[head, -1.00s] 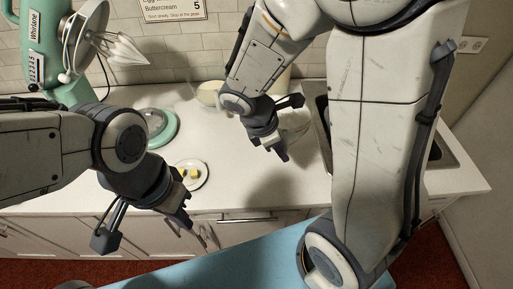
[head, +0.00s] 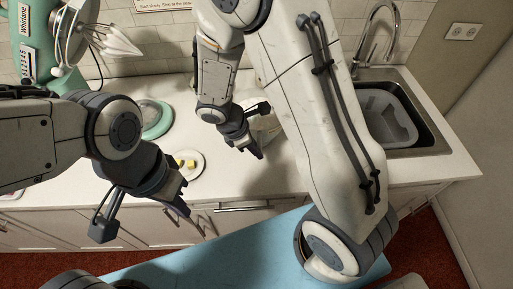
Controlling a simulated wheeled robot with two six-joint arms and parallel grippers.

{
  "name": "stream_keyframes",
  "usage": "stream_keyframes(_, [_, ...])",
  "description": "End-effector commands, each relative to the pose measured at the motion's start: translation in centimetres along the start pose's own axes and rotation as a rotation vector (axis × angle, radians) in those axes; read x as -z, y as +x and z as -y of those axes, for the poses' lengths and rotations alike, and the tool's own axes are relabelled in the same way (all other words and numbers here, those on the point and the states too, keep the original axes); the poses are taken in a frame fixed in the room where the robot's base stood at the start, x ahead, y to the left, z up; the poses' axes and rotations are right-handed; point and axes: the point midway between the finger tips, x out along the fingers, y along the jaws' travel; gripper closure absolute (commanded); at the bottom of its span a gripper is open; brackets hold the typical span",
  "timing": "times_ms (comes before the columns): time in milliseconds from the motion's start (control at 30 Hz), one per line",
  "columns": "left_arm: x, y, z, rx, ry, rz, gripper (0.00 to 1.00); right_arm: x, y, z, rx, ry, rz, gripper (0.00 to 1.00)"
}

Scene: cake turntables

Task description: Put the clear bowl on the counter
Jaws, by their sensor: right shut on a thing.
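The clear bowl (head: 270,127) shows only faintly beside the fingers of my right gripper (head: 258,131), at the counter's middle. My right gripper is shut on it, and the fingers and arm hide much of it. I cannot tell whether the bowl touches the counter. The white counter (head: 225,175) runs along the tiled wall. My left gripper (head: 146,214) is open and empty, over the counter's front edge at the left.
A small plate (head: 194,172) with yellow pieces lies on the counter between the grippers. A green turntable (head: 157,121) and a green mixer (head: 42,50) stand at the left. A sink (head: 425,145) with a grey tub (head: 385,120) is at the right.

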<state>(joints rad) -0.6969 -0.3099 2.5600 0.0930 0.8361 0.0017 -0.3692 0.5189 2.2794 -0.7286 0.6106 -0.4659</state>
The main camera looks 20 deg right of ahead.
Motion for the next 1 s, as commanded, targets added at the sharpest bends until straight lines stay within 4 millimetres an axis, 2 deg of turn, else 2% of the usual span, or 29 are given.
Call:
stream_keyframes(67, [0.0,0.2,0.0,0.0,0.0,0.0,1.0,0.1,0.1,0.0,-0.001,0.001,0.0,1.0])
stream_keyframes(100, [0.0,0.2,0.0,0.0,0.0,0.0,1.0,0.1,0.2,0.0,0.0,0.0,0.0,0.73])
stream_keyframes(167, [0.0,0.1,0.0,0.0,0.0,0.0,1.0,0.1,0.1,0.0,0.0,0.0,0.0,0.5])
stream_keyframes(567, [0.0,-0.1,0.0,0.0,0.0,0.0,1.0,0.0,-0.4,-0.1,-0.002,0.0,-0.001,0.5])
stream_keyframes(667, [0.0,-0.1,0.0,0.0,0.0,0.0,1.0,0.0,-1.7,-0.2,-0.006,0.001,-0.001,0.5])
stream_keyframes(1000, [0.0,0.3,0.0,0.0,0.0,0.0,1.0,0.1,-8.8,-0.1,-0.007,0.001,-0.003,0.5])
